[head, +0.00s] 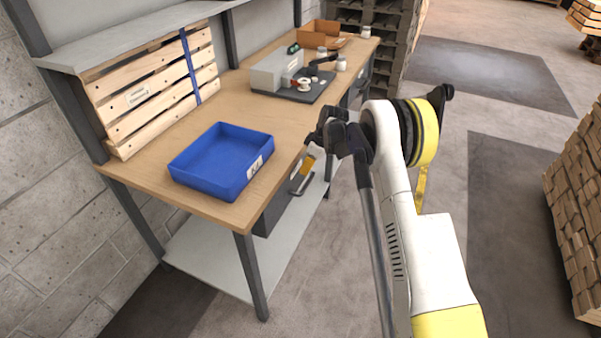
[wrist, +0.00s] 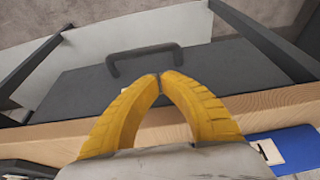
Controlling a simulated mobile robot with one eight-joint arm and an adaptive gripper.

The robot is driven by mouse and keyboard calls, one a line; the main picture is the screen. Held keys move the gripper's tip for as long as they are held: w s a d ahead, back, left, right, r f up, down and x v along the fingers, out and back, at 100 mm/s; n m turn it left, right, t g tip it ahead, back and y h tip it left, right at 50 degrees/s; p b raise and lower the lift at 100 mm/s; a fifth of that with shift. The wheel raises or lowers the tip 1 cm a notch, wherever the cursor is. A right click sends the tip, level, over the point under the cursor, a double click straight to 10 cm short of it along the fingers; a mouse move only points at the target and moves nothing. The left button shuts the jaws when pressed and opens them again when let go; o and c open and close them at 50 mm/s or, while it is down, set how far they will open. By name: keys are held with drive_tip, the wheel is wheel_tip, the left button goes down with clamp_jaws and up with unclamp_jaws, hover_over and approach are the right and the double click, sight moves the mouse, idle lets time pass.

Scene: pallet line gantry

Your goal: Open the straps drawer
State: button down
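A dark grey drawer (head: 275,212) hangs under the front edge of the wooden workbench and looks closed. Its dark bar handle (head: 302,187) sticks out from the front; it also shows in the wrist view (wrist: 144,53). A pale label on the drawer front is mostly hidden, and I cannot read it. My gripper (head: 308,168) is just in front of the drawer, close to the handle. In the wrist view its yellow fingers (wrist: 160,76) meet at the tips, with nothing visible between them. The tips appear beside the handle bar, not around it; contact cannot be told.
A blue bin (head: 222,160) stands on the workbench (head: 150,182) near its edge, above the drawer. A grey tray (head: 318,90) with small items is farther back. A lower shelf (head: 225,262) and bench legs lie below.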

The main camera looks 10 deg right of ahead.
drive_tip(key=b+x, duration=0.3)
drive_tip(key=x, duration=0.6)
drive_tip(key=shift+b, duration=0.35)
